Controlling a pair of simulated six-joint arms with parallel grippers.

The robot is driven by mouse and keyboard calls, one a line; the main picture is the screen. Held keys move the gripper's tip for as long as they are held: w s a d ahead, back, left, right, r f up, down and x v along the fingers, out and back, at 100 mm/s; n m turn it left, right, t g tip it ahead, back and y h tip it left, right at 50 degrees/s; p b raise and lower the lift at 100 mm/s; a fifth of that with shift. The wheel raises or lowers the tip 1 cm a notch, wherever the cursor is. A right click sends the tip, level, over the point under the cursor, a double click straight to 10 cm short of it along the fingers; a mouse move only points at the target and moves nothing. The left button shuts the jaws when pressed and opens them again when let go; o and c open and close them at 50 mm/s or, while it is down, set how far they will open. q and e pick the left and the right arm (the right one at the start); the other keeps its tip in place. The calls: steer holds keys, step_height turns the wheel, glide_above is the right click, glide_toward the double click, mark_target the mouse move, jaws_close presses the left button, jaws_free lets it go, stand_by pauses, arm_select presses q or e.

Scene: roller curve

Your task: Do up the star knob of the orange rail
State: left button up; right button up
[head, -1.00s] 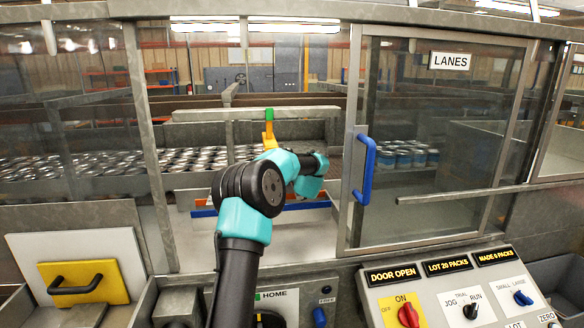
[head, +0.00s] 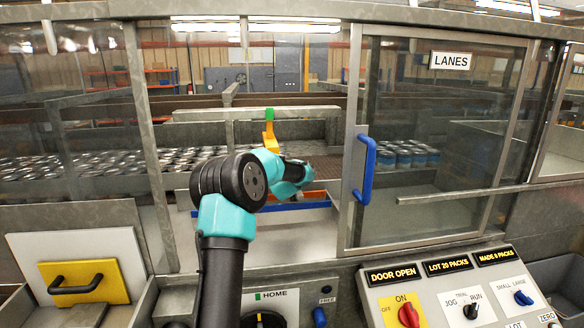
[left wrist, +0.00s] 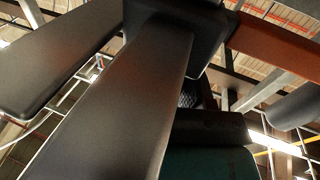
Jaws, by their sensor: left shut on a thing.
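My left arm reaches through the open doorway in the head view, and its gripper (head: 298,173) is low inside the machine, by the orange rail (head: 316,194). The wrist hides most of the fingers and the star knob there. In the left wrist view two long dark fingers fill the left and middle. A dark block, apparently the star knob (left wrist: 185,28), is at their far end, and the gripper is shut on it. The orange rail (left wrist: 275,48) runs from beside it to the upper right. My right gripper is in neither view.
The sliding door with its blue handle (head: 364,170) stands to the right of the opening. A blue bar (head: 284,208) crosses low behind the arm. Cans (head: 110,168) fill the lanes. The control panel (head: 450,290) is front right.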

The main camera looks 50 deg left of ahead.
arm_select(q)
steer(key=shift+r+m+t+h, duration=0.1)
steer(key=shift+m+t+h, duration=0.85)
steer(key=shift+h, duration=0.35)
steer(key=shift+r+m+t+h, duration=0.15)
steer(key=shift+m+t+h, duration=0.1)
steer(key=shift+m+h, duration=0.3)
steer(key=o, duration=0.9)
steer(key=shift+o, duration=0.2)
steer(key=shift+f, duration=0.2)
steer(key=v, duration=1.7)
steer(key=shift+s, duration=0.2)
